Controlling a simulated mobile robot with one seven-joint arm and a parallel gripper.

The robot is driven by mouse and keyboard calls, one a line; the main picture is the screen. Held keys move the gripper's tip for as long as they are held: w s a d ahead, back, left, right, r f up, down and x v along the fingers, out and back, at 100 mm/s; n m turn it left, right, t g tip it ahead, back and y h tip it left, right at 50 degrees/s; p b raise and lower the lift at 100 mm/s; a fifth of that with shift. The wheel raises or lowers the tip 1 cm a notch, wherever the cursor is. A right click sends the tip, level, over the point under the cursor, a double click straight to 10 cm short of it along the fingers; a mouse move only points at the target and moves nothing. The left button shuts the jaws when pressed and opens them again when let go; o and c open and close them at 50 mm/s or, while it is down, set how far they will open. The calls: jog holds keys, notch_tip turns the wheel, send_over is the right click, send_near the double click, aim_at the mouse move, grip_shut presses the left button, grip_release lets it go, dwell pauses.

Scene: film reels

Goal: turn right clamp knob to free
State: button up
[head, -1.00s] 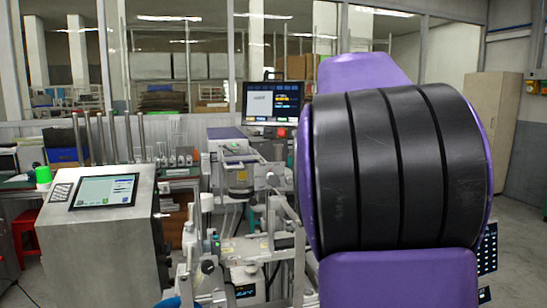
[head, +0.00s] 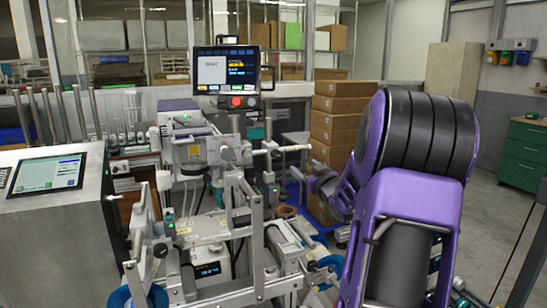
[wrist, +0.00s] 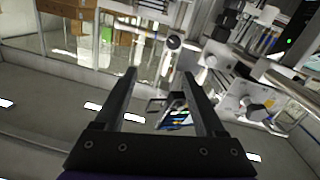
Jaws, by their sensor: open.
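My gripper (wrist: 159,73) is open in the wrist view, with nothing between its two dark fingers. In the head view my gripper (head: 312,177) is at the right side of the grey machine, small and partly unclear. A round, dark-centred knob-like end (wrist: 174,42) faces the wrist camera just beyond the fingertips, apart from them. A grey knob (wrist: 256,111) sits on a light plate to the right of the fingers. In the head view a pale rod with an end piece (head: 307,147) juts right from the machine. I cannot tell which of these is the right clamp knob.
The machine frame (head: 245,220) has several rods and brackets close to my gripper. A screen (head: 227,70) stands behind it. Stacked cardboard boxes (head: 340,105) stand behind my arm. A grey console (head: 82,225) is at left. Floor at right is open before a green cabinet (head: 525,150).

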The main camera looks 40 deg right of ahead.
jog(key=a+f+y, duration=0.1)
send_near(277, 155)
jog(key=shift+t+y, duration=0.3)
jog(key=x, duration=0.8)
jog(key=shift+s+d+f, duration=0.1)
jog(key=shift+d+f, duration=0.05)
jog(key=shift+d, duration=0.05)
grip_shut()
